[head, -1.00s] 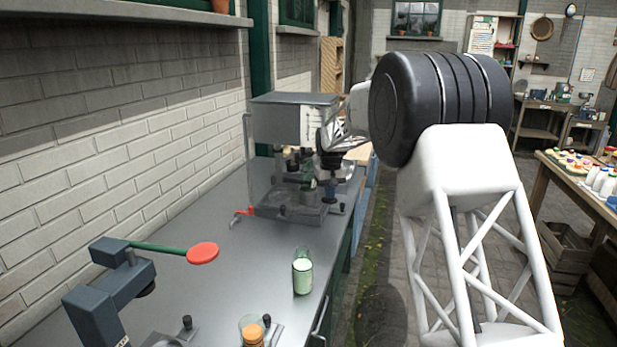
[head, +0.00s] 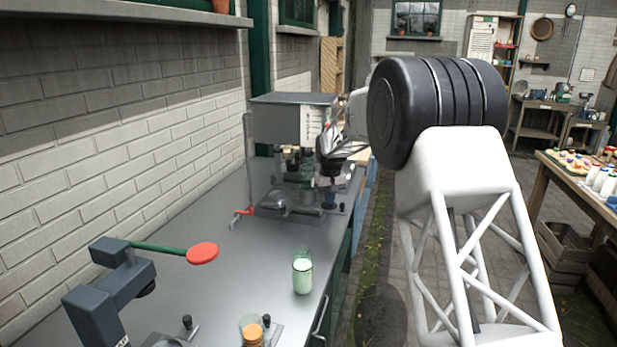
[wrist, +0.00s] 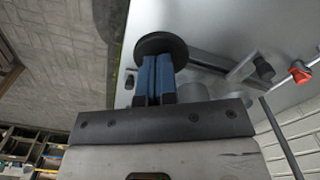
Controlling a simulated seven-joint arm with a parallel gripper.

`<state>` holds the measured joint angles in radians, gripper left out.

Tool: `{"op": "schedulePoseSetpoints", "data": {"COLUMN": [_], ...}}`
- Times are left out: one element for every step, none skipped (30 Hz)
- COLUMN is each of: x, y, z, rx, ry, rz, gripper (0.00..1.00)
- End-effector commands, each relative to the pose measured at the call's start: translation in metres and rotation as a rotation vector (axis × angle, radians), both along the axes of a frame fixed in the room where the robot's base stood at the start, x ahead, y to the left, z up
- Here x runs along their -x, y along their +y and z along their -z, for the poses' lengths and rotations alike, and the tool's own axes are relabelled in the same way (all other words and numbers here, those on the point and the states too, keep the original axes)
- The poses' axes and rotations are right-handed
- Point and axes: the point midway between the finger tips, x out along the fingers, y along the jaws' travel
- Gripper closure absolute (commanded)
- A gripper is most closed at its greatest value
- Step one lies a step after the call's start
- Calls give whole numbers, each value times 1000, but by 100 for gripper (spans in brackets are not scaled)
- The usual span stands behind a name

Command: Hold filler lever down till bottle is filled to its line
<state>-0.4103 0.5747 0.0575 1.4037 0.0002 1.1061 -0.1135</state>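The filler (head: 290,118) is a grey metal tank with a pale gauge strip, standing on a base plate at the counter's far end. My gripper (head: 329,188) is at the front right of it, low beneath the tank. In the wrist view its two blue fingers (wrist: 155,66) lie together with only a thin gap, their tips over a black round knob (wrist: 160,46). I cannot tell whether this knob is the lever's end. A greenish, see-through bottle shape (head: 308,172) shows faintly under the tank; its level and line are not readable.
A pale green filled bottle (head: 302,276) stands on the grey counter (head: 235,270) nearer me. A red-handled tap (head: 243,212) sits left of the filler. A dark blue press with a green, red-ended lever (head: 202,253) is at front left. The brick wall borders the counter.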

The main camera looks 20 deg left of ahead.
Motion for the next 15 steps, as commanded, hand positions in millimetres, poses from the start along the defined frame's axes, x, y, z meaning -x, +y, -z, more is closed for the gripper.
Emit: {"op": "schedulePoseSetpoints", "data": {"x": [1,1,1,1,1,1,1,1,1,1,1,1,1,1,1], "y": [0,0,0,0,0,0,0,0,0,0,0,0,0,0,0], "z": [3,4,5,6,6,7,8,8,8,8,8,8,8,8,8], "rx": [1,0,0,0,-1,-1,-1,-1,-1,-1,-1,-1,-1,-1,0], "ry": [1,0,0,0,-1,-1,-1,-1,-1,-1,-1,-1,-1,-1,0], "rz": [0,0,0,0,0,0,0,0,0,0,0,0,0,0,0], "gripper": [100,100,100,100,100,100,100,100,100,100,100,100,100,100,100]}}
